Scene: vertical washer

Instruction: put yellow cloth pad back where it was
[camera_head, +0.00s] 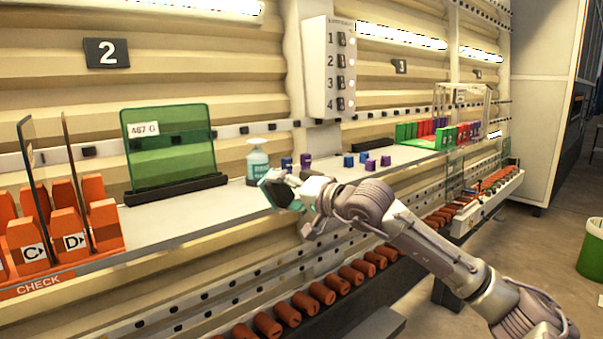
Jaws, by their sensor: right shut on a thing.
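My right gripper (276,188) reaches in from the lower right. Its fingers are at the front edge of the white shelf (205,208), just below and in front of a spray bottle (257,160) with a teal body. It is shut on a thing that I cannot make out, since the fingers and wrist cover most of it. I see no yellow cloth pad anywhere in the view. My left gripper is not in view.
A green panel (167,145) stands left of the bottle. Orange blocks (70,225) stand at the far left. Small blue and purple blocks (368,161) stand on the shelf to the right. Red-brown cylinders (321,292) line a rail below. The shelf left of my gripper is clear.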

